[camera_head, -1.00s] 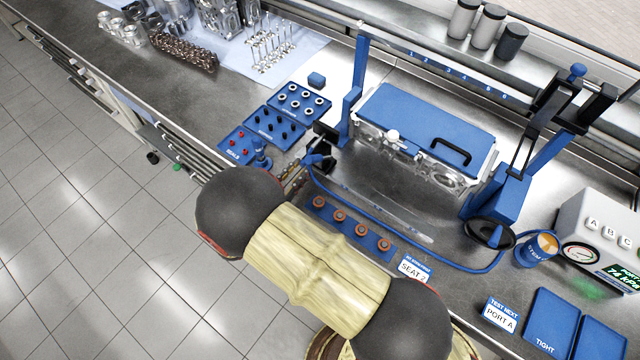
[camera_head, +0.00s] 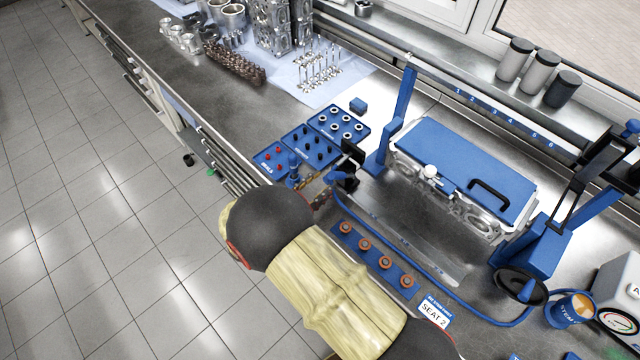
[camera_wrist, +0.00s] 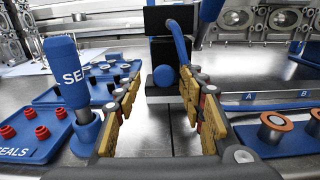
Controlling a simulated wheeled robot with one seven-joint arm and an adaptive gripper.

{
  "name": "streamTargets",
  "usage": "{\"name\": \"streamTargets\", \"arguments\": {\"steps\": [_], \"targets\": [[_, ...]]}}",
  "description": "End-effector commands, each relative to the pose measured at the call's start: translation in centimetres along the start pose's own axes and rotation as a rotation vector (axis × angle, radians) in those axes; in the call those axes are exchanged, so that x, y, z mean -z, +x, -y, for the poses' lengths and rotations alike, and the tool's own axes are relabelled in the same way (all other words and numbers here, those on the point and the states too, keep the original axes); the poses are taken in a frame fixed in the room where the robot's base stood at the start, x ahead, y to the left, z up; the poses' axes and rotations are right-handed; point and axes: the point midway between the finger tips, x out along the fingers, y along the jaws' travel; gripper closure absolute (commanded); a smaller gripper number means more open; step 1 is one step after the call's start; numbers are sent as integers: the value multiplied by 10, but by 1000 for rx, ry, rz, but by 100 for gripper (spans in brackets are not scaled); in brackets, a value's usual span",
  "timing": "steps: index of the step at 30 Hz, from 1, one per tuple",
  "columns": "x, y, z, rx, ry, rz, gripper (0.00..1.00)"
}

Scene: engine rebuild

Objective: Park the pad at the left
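A blue slab with a black handle (camera_head: 466,165) lies on the metal cylinder head. A black block with a blue round knob (camera_wrist: 165,76) and a blue hose (camera_wrist: 181,45) stands straight ahead in the wrist view. In the head view the hose (camera_head: 425,279) curves from there to the front right. I cannot tell for sure which part is the pad. My gripper (camera_wrist: 163,108) is open, its yellow-lined fingers apart, with bare metal showing between them. The black block is beyond the fingertips; the hose passes close to the right finger. My arm mostly hides the gripper in the head view.
A blue seals tray (camera_wrist: 30,135) and an upright blue tool marked SE (camera_wrist: 76,80) stand close on the left. A blue strip with copper-coloured rings (camera_head: 372,258) lies on the right. A blue post (camera_head: 398,115) rises behind.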

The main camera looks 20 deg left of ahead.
Motion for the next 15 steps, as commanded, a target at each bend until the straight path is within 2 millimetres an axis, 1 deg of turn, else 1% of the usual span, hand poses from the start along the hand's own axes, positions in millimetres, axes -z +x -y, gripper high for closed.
{"name": "streamTargets", "arguments": {"steps": [5, 8, 11, 15], "targets": [[0, 0, 1, 1, -1, 0, 60], [0, -6, 0, 0, -1, 0, 60], [0, -18, 0, -3, -1, 1, 60], [1, -45, -1, -4, -1, 0, 60]]}}
